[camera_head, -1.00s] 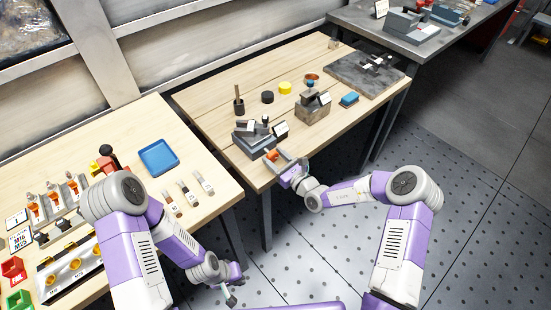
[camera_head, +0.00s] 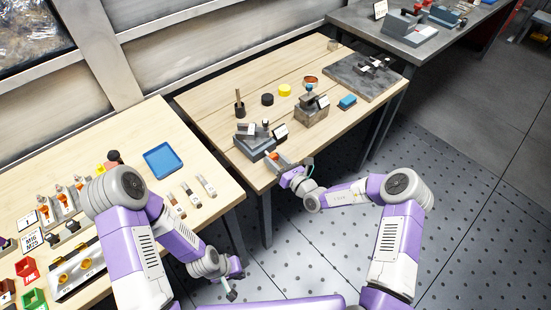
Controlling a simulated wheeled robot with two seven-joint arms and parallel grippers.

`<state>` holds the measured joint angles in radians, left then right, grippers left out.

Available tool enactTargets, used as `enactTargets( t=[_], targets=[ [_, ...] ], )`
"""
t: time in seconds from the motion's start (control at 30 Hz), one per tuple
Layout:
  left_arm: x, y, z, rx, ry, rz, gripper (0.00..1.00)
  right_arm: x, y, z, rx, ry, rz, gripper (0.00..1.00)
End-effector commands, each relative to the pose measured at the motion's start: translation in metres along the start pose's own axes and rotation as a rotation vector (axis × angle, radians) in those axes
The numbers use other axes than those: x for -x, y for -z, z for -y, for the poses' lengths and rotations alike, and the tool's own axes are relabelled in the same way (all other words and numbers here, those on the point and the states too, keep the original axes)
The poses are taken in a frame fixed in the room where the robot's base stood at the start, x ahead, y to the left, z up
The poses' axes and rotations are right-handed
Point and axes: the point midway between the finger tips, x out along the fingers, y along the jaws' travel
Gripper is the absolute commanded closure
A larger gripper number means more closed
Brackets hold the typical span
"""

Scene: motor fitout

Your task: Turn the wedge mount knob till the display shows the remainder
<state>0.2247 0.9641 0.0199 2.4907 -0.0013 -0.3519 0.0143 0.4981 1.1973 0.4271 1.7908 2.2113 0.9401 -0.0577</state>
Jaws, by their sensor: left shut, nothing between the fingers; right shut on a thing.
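The wedge mount (camera_head: 252,145) is a dark grey stepped block near the front edge of the middle wooden table. A small white display card (camera_head: 280,131) stands at its right side; its writing is too small to read. An orange knob (camera_head: 271,156) is at the mount's front right, partly covered by my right gripper. My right gripper (camera_head: 279,163) is shut on the knob, reaching in from the front right. My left gripper (camera_head: 232,294) is shut and empty, low over the floor, well away from the mount.
Behind the mount stand a dark post (camera_head: 239,104), a black puck (camera_head: 267,99) and a yellow puck (camera_head: 285,90). The left table holds a blue tray (camera_head: 166,160).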

Motion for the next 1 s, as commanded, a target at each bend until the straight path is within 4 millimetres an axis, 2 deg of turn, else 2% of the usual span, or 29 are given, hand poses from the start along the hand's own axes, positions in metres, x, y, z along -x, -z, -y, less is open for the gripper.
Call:
enactTargets(
  t=[0.17,0.2,0.33,0.67,1.0],
  targets=[
    [-0.001,0.0,0.0,0.0,0.0,0.0,1.0,0.0,0.001,0.0,0.002,0.0,0.0,0.85],
    [-0.001,0.0,0.0,0.0,0.0,0.0,1.0,0.0,0.001,0.0,0.002,0.0,0.0,0.48],
    [-0.001,0.0,0.0,0.0,0.0,0.0,1.0,0.0,0.001,0.0,0.003,0.0,0.0,0.29],
    [0.0,0.0,0.0,0.0,0.0,0.0,1.0,0.004,0.0,0.0,0.004,0.001,0.0,0.29],
    [0.011,-0.001,-0.004,0.0,0.0,0.0,1.0,0.056,-0.001,0.0,0.002,0.002,-0.001,0.29]
  ],
)
